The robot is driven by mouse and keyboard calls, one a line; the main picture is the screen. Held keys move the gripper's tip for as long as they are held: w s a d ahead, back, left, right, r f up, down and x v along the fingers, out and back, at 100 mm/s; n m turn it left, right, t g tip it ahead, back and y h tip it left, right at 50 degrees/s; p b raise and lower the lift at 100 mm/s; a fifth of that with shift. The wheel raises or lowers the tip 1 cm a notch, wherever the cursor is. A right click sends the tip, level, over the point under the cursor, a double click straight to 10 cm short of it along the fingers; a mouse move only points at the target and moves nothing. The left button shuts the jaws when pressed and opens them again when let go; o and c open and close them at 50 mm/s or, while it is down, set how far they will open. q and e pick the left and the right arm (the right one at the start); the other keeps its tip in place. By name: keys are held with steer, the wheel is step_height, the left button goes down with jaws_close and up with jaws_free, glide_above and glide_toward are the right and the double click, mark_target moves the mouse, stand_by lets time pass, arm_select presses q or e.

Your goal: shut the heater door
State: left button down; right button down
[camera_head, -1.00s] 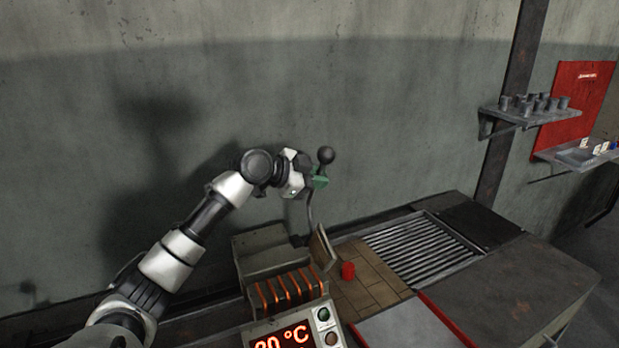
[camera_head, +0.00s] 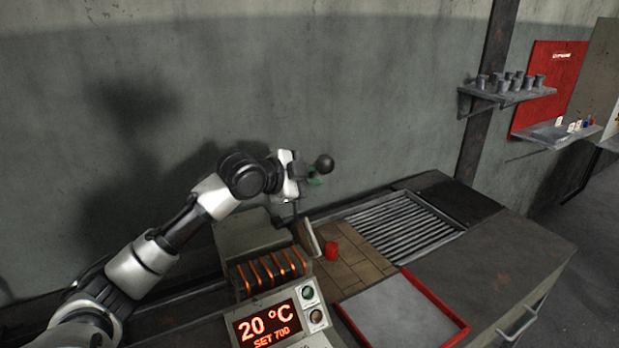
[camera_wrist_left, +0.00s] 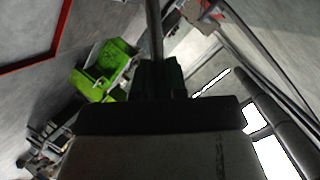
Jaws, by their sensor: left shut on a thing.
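The heater (camera_head: 248,234) is a grey box with glowing orange bars on its front, left of centre in the head view. Its door (camera_head: 308,238) is a thin pale panel that leans at the heater's right end, apart from the opening. A lever with a black ball knob (camera_head: 324,163) rises above it. My left gripper (camera_head: 312,176) is shut on the lever just below the knob; the exact contact is small and dark. In the left wrist view a grey rod (camera_wrist_left: 154,30) runs up from between the dark fingers. My right gripper is not in view.
A red cylinder (camera_head: 332,250) stands on the brick surface (camera_head: 352,262) right beside the door. A control panel (camera_head: 268,325) reads 20 °C, set 700. A slatted grate (camera_head: 405,228) and a red-edged tray (camera_head: 400,310) lie to the right. A wall is behind.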

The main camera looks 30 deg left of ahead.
arm_select(q)
steer(key=c, duration=1.2)
jaws_free()
steer(key=shift+s, duration=0.1)
steer(key=shift+b+v, duration=2.35)
steer(key=shift+v, duration=3)
